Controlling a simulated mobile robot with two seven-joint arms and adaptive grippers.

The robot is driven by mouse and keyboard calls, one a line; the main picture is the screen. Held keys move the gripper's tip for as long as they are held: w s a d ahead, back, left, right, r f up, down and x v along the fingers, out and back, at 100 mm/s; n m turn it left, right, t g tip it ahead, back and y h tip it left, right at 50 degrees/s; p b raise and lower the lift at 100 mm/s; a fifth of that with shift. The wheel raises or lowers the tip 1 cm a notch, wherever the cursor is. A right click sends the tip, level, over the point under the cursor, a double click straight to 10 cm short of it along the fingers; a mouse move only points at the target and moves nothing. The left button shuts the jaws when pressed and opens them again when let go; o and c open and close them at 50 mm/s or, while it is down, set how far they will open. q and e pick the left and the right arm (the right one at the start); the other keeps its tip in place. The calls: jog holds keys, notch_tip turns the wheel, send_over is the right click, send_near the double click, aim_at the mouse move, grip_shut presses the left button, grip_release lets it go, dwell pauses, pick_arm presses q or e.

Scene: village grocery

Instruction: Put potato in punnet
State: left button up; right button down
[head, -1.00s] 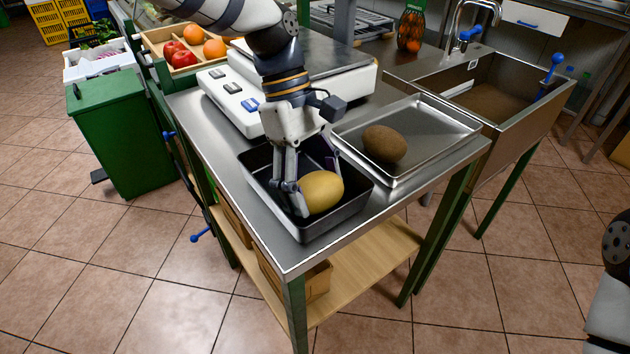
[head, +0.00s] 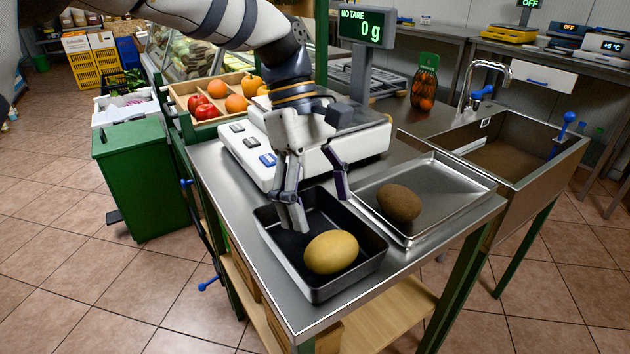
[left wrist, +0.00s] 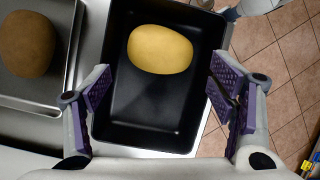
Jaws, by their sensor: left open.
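A smooth yellow potato (head: 331,251) lies in the black tray-like punnet (head: 350,290) on the steel table. In the left wrist view the potato (left wrist: 160,49) rests near the upper end of the punnet (left wrist: 150,137). A rough brown potato-like item (head: 398,203) lies on the shallow metal tray (head: 440,225) to the right. My left gripper (head: 317,203) is open and empty, just behind and above the yellow potato. In the left wrist view its fingers (left wrist: 163,92) are spread wide, with nothing between them. My right gripper is out of view.
A white scale (head: 350,150) stands behind the punnet, its display (head: 367,26) reading 0 g. A sink (head: 510,155) is at the right. A green bin (head: 135,180) and a fruit crate (head: 180,95) are at the left. The table's front edge is close to the punnet.

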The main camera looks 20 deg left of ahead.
pick_arm(q)
jog(key=v, duration=0.5)
jog(key=shift+r, duration=0.1)
dwell(0.6)
